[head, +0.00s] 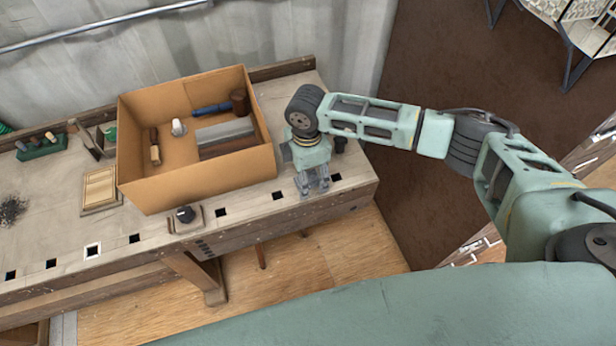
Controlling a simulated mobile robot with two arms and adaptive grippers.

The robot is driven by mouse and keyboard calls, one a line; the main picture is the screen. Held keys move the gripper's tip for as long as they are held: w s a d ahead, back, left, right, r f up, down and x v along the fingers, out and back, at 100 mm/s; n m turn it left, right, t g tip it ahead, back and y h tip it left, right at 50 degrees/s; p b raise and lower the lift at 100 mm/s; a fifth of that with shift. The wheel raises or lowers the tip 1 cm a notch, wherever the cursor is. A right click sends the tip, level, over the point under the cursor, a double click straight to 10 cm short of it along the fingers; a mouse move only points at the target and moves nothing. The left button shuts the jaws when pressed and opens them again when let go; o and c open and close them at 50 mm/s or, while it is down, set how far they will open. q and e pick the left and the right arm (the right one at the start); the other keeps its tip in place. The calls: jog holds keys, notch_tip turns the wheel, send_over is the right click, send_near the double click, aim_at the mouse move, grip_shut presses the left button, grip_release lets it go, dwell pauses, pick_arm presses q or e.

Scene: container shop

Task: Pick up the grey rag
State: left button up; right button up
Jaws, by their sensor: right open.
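I cannot clearly make out a grey rag in the head view. A flat grey piece (224,130) lies in the cardboard box, but I cannot tell whether it is cloth. My right gripper (314,187) points down over the front right part of the workbench, just right of the box. Its fingers are apart, and I see nothing held between them. The gripper and wrist hide part of the bench top there. My left gripper is out of the picture.
A wooden frame (100,188), a dark knob (185,214) and a green tool holder (42,147) are nearby. A corrugated wall stands behind.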

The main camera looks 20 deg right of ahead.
jog(key=shift+c, duration=0.5)
jog(key=c, duration=1)
jog(key=shift+c, duration=0.2)
jog(key=shift+r, duration=0.1)
jog(key=shift+r, duration=0.2)
notch_tip(320, 180, up, 4)
jog(key=shift+f+b, duration=0.15)
jog(key=shift+b, duration=0.35)
jog(key=s+d+r, duration=0.6)
jog(key=s, duration=0.4)
jog(key=shift+r+b, duration=0.4)
